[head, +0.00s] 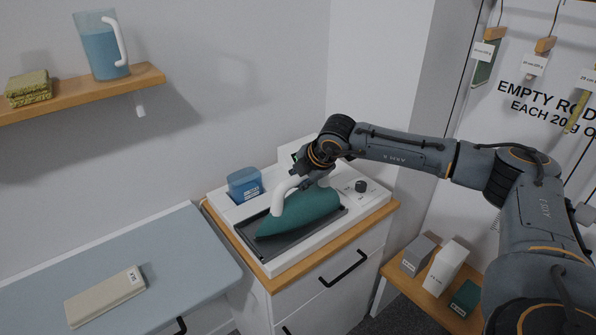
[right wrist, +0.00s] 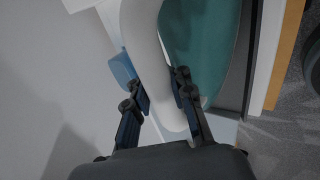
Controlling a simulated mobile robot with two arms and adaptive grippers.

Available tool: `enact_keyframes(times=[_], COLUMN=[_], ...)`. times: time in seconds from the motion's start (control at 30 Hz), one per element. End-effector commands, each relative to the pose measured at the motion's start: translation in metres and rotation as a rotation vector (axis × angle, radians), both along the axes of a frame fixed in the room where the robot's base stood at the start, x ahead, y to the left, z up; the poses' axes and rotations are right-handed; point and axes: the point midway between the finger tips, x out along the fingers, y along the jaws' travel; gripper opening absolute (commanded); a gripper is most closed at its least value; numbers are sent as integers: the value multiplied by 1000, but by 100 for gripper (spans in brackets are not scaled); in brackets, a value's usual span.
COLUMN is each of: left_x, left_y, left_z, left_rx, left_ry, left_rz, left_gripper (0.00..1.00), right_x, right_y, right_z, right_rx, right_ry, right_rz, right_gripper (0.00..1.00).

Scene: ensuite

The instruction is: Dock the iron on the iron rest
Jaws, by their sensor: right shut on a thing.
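The iron (head: 300,214) has a teal body and a white handle. It lies over the dark recessed plate of the white iron rest (head: 267,268) on the wooden-topped cabinet. I cannot tell whether its sole is flat on the plate. My right gripper (head: 299,180) is shut on the rear of the white handle, which partly hides the grip. In the right wrist view the fingers (right wrist: 163,92) sit on both sides of the white handle (right wrist: 146,45), with the teal body (right wrist: 200,45) beside it. My left gripper is not in view.
A blue container (head: 244,184) stands in the rest unit's back left corner, and a dark knob (head: 361,186) is at its right. A blue-grey board (head: 170,250) with a beige block (head: 104,297) is at left. A shelf (head: 140,80) holds a jug (head: 100,50). Blocks (head: 447,262) stand lower right.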

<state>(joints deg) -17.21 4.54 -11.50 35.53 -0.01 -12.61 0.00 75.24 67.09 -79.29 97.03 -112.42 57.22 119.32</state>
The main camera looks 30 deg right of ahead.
Motion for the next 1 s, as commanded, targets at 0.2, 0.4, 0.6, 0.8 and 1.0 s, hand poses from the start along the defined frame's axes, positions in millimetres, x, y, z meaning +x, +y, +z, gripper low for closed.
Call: enact_keyframes(times=[0.2, 0.4, 0.6, 0.8, 1.0], left_x=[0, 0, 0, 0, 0], left_y=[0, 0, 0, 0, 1], left_z=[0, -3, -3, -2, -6], left_rx=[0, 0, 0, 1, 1], left_ry=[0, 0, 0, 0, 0], left_rz=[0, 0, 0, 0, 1], left_gripper=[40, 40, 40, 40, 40], right_x=[2, 0, 0, 0, -8], right_y=[0, 0, 0, 0, -1], right_z=[4, -2, -2, -1, 13], right_rx=[2, 0, -1, -1, 0], right_ry=[-9, 0, 0, 0, -5], right_rz=[1, 0, -1, -1, -1], right_gripper=[0, 27, 45, 45, 45])
